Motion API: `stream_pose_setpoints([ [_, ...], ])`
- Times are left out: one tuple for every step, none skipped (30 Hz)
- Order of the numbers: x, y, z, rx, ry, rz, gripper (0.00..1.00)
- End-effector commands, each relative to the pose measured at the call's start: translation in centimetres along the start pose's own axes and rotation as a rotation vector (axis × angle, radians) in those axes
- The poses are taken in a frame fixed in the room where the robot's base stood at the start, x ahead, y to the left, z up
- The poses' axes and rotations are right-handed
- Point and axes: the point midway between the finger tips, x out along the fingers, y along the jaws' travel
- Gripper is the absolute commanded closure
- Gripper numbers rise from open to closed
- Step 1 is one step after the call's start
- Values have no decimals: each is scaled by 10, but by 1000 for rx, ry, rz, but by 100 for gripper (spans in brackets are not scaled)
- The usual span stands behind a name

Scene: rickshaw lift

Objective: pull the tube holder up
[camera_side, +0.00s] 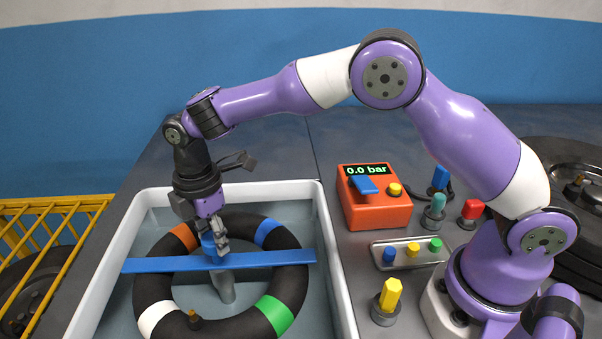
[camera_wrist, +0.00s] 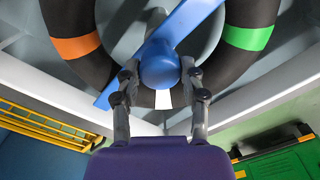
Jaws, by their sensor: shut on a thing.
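The tube holder is a long blue bar (camera_side: 265,258) with a blue knob (camera_wrist: 160,66) at its middle. In the side view the bar lies across a black inner tube (camera_side: 150,292) with orange, blue, green and white bands. A grey post (camera_side: 225,288) stands below the bar in the ring's centre. My gripper (camera_side: 214,243) points down over the bar and is shut on the knob. In the wrist view my gripper (camera_wrist: 160,82) has one finger on each side of the knob. The fingers partly hide the knob in the side view.
The tube sits in a white-rimmed tub (camera_side: 328,250). To its right are an orange pressure box (camera_side: 374,212) reading 0.0 bar, a small tray (camera_side: 410,251) of coloured caps and several coloured valve pieces. A yellow rack (camera_side: 50,240) stands at the left.

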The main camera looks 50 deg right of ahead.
Motion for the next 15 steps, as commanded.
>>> stream_pose_setpoints([
  [-8,1,-1,0,3,6,100],
  [-11,1,-1,0,3,6,100],
  [-13,0,0,0,2,4,100],
  [-14,0,0,0,2,3,100],
  [-15,0,0,0,2,3,100],
  [-16,0,0,0,1,3,100],
  [-16,0,0,0,1,2,100],
  [-16,0,0,0,1,2,100],
  [-16,0,0,0,1,2,100],
  [-16,0,0,0,1,3,100],
  [-16,0,0,0,1,3,100],
  [-16,0,0,0,1,3,100],
  [-17,0,0,0,1,3,43],
  [-17,0,0,0,1,3,28],
  [-16,0,0,0,1,3,22],
])
